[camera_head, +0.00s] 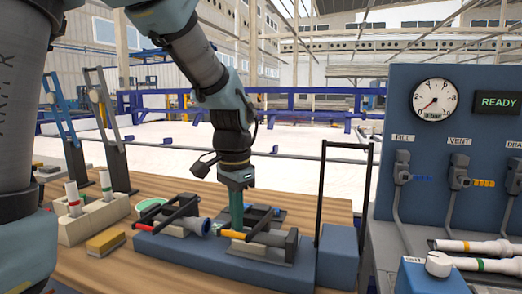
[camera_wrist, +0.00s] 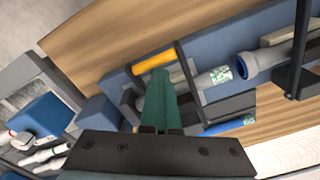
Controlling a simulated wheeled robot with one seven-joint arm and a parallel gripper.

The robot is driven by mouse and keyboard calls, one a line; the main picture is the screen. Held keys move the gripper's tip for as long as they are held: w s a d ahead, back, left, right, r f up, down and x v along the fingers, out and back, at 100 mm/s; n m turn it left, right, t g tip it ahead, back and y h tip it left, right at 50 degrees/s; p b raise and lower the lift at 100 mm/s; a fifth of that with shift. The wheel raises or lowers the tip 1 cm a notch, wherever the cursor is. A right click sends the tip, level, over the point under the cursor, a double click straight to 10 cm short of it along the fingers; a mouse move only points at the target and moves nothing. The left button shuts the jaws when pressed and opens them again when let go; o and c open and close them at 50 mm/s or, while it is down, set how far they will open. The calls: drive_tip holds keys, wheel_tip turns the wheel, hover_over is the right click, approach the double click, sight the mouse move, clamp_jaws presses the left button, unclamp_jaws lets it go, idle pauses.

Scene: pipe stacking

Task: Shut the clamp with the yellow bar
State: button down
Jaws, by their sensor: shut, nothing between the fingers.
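The yellow bar (camera_head: 232,235) lies at the front of the right-hand clamp (camera_head: 262,238) on the blue base. It also shows in the wrist view (camera_wrist: 154,63), beside a black arm (camera_wrist: 187,68) of that clamp. My gripper (camera_head: 236,228) points down behind the yellow bar, close to the clamp. Its green fingers (camera_wrist: 159,78) are together and empty. In the wrist view their tips overlap the clamp near the yellow bar; I cannot tell whether they touch. A blue bar (camera_wrist: 228,126) lies on the clamp's other side. I cannot tell how far the clamp is closed.
A second clamp (camera_head: 178,214) stands left on the blue base (camera_head: 190,254), near a blue flanged pipe end (camera_wrist: 245,66). A tall black frame (camera_head: 322,190) rises at the right. Left are a yellow block (camera_head: 106,242) and a pipe holder (camera_head: 92,222). A gauge panel (camera_head: 440,145) stands right.

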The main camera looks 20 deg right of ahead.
sight(234, 233)
drive_tip(key=shift+s+a+f, duration=0.35)
drive_tip(key=shift+s+a, duration=0.15)
drive_tip(key=shift+s, duration=0.05)
drive_tip(key=shift+s+a+f+b, duration=0.1)
drive_tip(key=shift+f+b, duration=0.3)
drive_tip(key=shift+f, duration=0.2)
drive_tip(key=shift+s+a+f+b, duration=0.1)
drive_tip(key=shift+f+b, duration=0.25)
drive_tip(key=shift+f, duration=0.2)
wheel_tip(234, 233, up, 7)
drive_tip(key=p, duration=0.6)
drive_tip(key=shift+r+p, duration=0.2)
drive_tip(key=shift+p, duration=0.1)
drive_tip(key=shift+w+a+f, duration=0.1)
drive_tip(key=w+a+f+n, duration=0.1)
drive_tip(key=a+f+n, duration=0.2)
drive_tip(key=a, duration=0.9)
drive_tip(key=w+a+f+n+t, duration=0.1)
drive_tip(key=a+f+n, duration=0.2)
drive_tip(key=a+n, duration=0.7)
drive_tip(key=shift+w+a+f+n, duration=0.25)
drive_tip(key=shift+a+n, duration=0.05)
drive_tip(key=shift+a, duration=0.6)
